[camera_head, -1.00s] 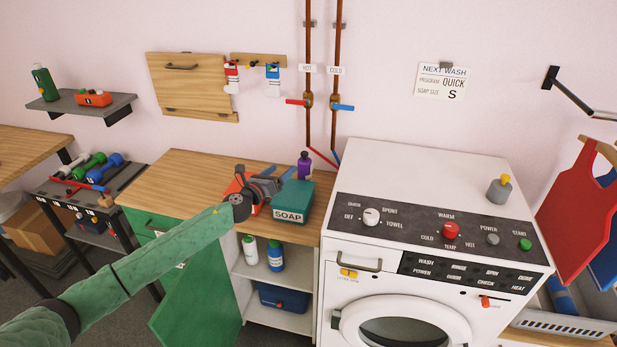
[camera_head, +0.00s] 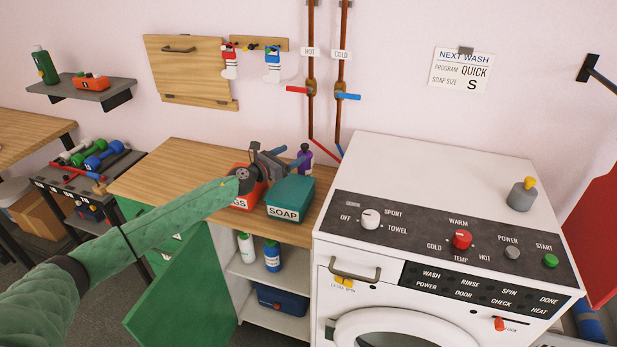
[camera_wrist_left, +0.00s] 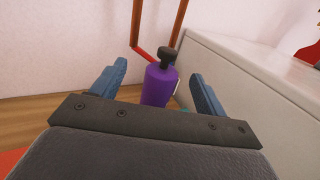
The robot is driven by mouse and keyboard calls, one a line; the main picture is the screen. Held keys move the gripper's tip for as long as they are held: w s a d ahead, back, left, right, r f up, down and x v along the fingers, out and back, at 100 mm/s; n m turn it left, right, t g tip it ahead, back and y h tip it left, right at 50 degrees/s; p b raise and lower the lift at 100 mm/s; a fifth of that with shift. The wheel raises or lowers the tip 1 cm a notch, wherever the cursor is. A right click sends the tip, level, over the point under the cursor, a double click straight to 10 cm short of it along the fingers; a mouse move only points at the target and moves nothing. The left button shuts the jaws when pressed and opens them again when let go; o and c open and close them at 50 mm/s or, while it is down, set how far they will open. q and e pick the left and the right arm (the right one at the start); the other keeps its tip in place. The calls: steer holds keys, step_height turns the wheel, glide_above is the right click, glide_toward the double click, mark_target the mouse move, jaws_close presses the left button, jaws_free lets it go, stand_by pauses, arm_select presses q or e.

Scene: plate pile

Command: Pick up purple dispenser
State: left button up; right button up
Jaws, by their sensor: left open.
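The purple dispenser (camera_head: 304,158), a small bottle with a dark pump top, stands upright at the back of the wooden counter, close to the washing machine. In the left wrist view the purple dispenser (camera_wrist_left: 158,86) shows between and beyond the fingers. My left gripper (camera_head: 288,159) is over the counter just left of the dispenser, above the soap box. In the left wrist view my left gripper (camera_wrist_left: 156,88) has its two blue fingers spread apart with nothing held. My right gripper is not in view.
A teal soap box (camera_head: 290,198) and a red box (camera_head: 243,194) stand in front, under my left arm. The white washing machine (camera_head: 440,165) is close on the right. Copper pipes (camera_head: 342,110) run down the wall behind. The counter's left part (camera_head: 175,172) is clear.

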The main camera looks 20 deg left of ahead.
mark_target(308, 154)
arm_select(q)
step_height(308, 154, down, 3)
steer(key=shift+w+r+b, duration=0.1)
steer(key=shift+w+b, duration=0.05)
steer(key=shift+b, duration=0.85)
steer(key=shift+d, duration=0.1)
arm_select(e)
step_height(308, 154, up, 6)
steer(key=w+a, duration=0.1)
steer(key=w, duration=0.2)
arm_select(q)
steer(key=shift+d+p+x, duration=0.15)
steer(key=shift+p+x, duration=0.6)
steer(key=shift+x, duration=1.2)
steer(key=shift+d+p+x, duration=0.15)
steer(key=shift+p+x, duration=0.6)
steer(key=shift+x, duration=1.15)
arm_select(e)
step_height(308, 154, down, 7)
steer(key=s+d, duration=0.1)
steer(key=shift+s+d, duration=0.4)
arm_select(q)
steer(key=shift+d, duration=0.1)
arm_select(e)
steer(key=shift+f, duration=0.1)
arm_select(q)
jaws_close()
